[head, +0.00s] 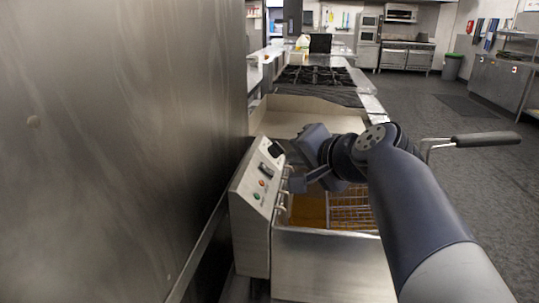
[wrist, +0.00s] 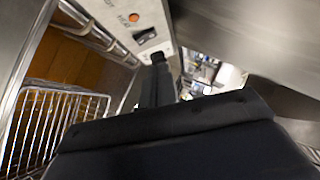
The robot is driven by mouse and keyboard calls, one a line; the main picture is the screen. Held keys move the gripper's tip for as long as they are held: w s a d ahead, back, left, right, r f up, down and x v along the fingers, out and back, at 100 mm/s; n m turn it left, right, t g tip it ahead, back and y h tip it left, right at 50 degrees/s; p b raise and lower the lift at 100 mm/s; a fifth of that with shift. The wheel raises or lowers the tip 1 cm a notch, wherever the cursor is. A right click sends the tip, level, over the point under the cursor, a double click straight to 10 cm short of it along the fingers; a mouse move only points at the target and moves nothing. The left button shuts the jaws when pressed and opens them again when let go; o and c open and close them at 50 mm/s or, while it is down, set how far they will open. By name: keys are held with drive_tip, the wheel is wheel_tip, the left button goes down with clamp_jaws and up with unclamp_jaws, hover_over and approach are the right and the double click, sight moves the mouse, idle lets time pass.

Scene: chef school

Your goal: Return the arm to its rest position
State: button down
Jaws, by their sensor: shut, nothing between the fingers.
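My arm reaches in from the lower right in the head view and bends over the deep fryer (head: 330,262). My gripper (head: 277,149) is shut and empty, with its tip close to the top of the fryer's sloped control panel (head: 251,205). In the wrist view, the closed fingers (wrist: 157,62) show beside the panel's dark switch (wrist: 145,35) and orange light (wrist: 134,17). I cannot tell whether the tip touches the panel.
A wire basket (head: 350,210) sits in the fryer's oil, and a basket handle (head: 487,139) sticks out to the right. A tall steel wall (head: 120,150) stands close on the left. A stove (head: 315,76) lies beyond. The floor (head: 450,190) at right is open.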

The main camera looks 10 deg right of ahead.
drive_tip(key=shift+w, duration=0.1)
drive_tip(key=w+f+b, duration=0.2)
drive_tip(key=w+f, duration=0.2)
drive_tip(key=w, duration=0.3)
drive_tip(key=p+v, duration=0.1)
drive_tip(key=v, duration=0.7)
drive_tip(key=shift+w+d+r, duration=0.25)
drive_tip(key=shift+d, duration=0.15)
